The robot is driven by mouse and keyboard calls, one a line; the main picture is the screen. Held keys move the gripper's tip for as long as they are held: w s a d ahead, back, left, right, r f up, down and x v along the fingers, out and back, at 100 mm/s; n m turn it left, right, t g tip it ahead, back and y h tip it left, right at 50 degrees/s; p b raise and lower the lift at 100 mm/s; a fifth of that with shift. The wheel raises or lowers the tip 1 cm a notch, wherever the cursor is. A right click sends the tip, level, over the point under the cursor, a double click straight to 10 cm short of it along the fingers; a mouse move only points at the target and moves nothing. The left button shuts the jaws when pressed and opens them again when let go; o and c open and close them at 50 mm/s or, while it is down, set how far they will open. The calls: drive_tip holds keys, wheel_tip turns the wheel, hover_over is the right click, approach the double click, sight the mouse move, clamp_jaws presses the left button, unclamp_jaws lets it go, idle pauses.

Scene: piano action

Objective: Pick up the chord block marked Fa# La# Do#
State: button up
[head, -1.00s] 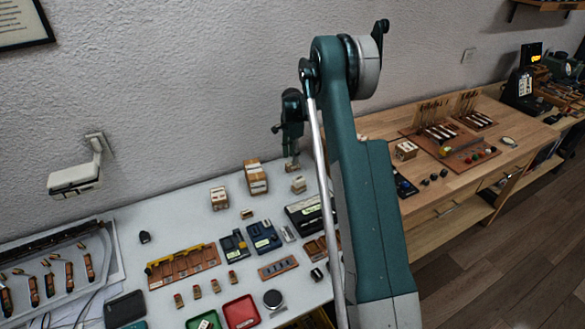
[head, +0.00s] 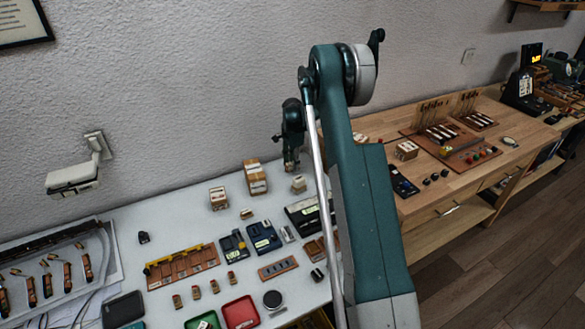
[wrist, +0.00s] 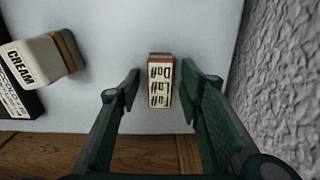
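The chord block (wrist: 160,98) is a small wooden block with a cream face. Its lettering reads Fa#, La#, Do# and appears upside down in the wrist view. My gripper (wrist: 161,78) is open, with one green finger on each side of the block and a visible gap on both sides. I cannot tell how far the fingertips are above it. In the head view my gripper (head: 290,166) hangs near the wall at the back of the white table. The block cannot be made out there, at or behind the gripper.
The textured wall (wrist: 280,70) is close on the right. Stacked wooden blocks (head: 256,178) stand left of my gripper in the head view.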

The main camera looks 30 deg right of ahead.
drive_tip(key=c, duration=1)
drive_tip(key=shift+r, duration=0.2)
wheel_tip(320, 180, up, 10)
drive_tip(key=shift+f+p, duration=0.15)
drive_tip(key=shift+p, duration=0.7)
